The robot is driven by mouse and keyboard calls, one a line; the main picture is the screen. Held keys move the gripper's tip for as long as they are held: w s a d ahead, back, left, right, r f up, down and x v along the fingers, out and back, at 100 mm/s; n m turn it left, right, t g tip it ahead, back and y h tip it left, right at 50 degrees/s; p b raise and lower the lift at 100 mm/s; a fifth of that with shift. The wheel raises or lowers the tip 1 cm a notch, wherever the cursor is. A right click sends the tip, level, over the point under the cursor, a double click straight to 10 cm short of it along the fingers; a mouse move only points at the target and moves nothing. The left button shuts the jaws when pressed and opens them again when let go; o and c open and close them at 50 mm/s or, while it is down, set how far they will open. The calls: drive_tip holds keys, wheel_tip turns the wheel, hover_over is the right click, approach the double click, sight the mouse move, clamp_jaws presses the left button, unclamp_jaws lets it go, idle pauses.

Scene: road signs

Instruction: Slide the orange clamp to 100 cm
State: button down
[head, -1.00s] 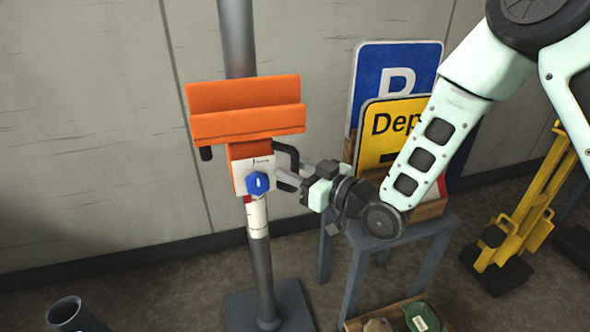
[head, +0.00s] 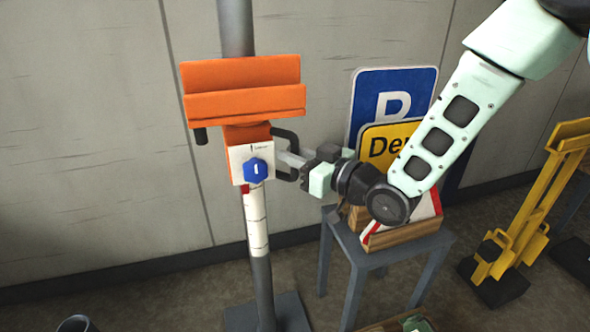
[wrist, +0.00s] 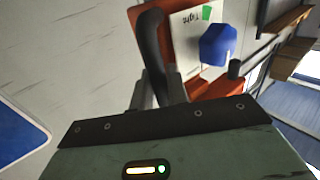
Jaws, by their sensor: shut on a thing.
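The orange clamp (head: 245,93) sits around a grey upright pole (head: 263,285). It has a white plate with a blue knob (head: 257,171) on its front and a black handle on each side. My gripper (head: 288,160) is shut on the right black handle (head: 294,150). In the wrist view the handle (wrist: 152,40) stands between my fingers, with the blue knob (wrist: 218,44) to its right and the word "Tight" on the plate. A white scale band (head: 256,220) with marks shows on the pole below the clamp. Its numbers are too small to read.
A grey stand (head: 390,250) to the right carries a wooden rack with a blue P sign (head: 365,90) and a yellow sign (head: 385,145). A yellow trolley (head: 535,210) stands further right. The wall is close behind; the floor left of the pole is mostly clear.

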drive_tip(key=shift+r, duration=0.3)
drive_tip(key=c, duration=1.4)
unclamp_jaws()
drive_tip(key=shift+f, duration=0.1)
drive_tip(key=shift+c, duration=0.2)
drive_tip(key=p+v, duration=1.4)
drive_tip(key=v, duration=0.3)
drive_tip(key=shift+s+d, duration=0.1)
drive_tip(key=shift+s, duration=0.05)
